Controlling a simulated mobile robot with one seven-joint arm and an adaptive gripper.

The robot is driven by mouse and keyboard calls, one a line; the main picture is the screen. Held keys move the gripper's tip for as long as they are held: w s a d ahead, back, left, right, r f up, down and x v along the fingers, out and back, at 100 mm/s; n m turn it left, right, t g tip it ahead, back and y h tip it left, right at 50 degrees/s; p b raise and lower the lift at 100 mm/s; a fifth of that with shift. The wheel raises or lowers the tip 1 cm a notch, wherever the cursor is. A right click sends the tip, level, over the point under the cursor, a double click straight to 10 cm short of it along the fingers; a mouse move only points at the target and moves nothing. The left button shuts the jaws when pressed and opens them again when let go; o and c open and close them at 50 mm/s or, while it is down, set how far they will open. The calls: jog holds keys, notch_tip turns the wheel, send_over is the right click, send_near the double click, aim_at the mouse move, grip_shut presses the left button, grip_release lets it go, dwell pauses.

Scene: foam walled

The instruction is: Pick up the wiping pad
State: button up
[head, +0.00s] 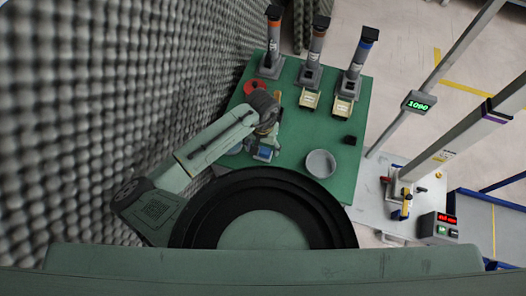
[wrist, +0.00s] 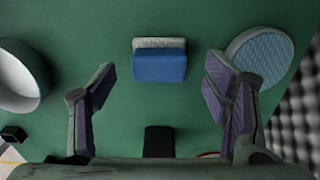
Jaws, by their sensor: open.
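A small block with a blue layer and a pale grey layer, which looks like the wiping pad (wrist: 159,67), lies on the green table top (wrist: 185,20). In the head view the pad (head: 264,154) shows at my gripper (head: 262,143), partly hidden by it. In the wrist view my gripper (wrist: 160,90) is open, with one finger to the left of the pad and one to the right. Both fingers appear apart from it, and nothing is held. How high the fingers are above the table I cannot tell.
A round blue-patterned disc (wrist: 262,55) lies close by the right finger. A white bowl (head: 320,163) and a black cube (head: 349,140) are on the other side. A red ring (head: 255,88) and several stands are farther back. A bumpy foam wall (head: 130,80) borders the left.

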aim_at(263, 150)
jog(key=shift+f, duration=1.6)
jog(key=shift+c, duration=0.2)
jog(key=c, duration=1.2)
jog(key=shift+w+r, duration=0.1)
jog(key=shift+r, duration=0.35)
jog(key=r, duration=0.2)
jog(key=shift+s+d+r, duration=0.25)
jog(key=shift+s+r, duration=0.1)
jog(key=s+d+b, duration=0.1)
jog(key=s+d, duration=0.1)
jog(key=s, duration=0.2)
jog(key=s+d+r, duration=0.1)
jog(key=s+d, duration=0.1)
jog(key=s, duration=0.3)
jog(key=s+d+b, duration=0.1)
jog(key=s+d, duration=0.1)
jog(key=s, duration=0.2)
jog(key=shift+s+d+r+b, duration=0.25)
jog(key=shift+s+d+b, duration=0.05)
jog(key=shift+s+d, duration=0.1)
